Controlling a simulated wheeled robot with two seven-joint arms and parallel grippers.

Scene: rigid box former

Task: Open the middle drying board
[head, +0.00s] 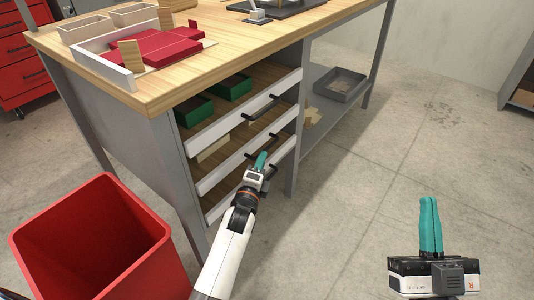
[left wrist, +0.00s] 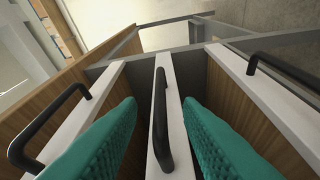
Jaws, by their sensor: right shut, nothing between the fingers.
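The middle drying board (head: 240,160) has a white front and a black handle, between a similar upper board (head: 225,128) and lower board (head: 220,208) under the bench. The three fronts look roughly in line. My left gripper (head: 261,161) is at the middle board's front. In the left wrist view its teal fingers (left wrist: 160,135) are apart, with the black middle handle (left wrist: 160,110) in the gap between them. My right gripper (head: 430,225) is shut and empty, above the floor at the right, away from the bench.
Green boxes (head: 234,87) sit inside the bench behind the upper front. A red bin (head: 90,235) stands at the left. The wooden bench top (head: 210,62) holds red and white box parts. A grey tray (head: 341,84) lies on the lower shelf. The floor to the right is clear.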

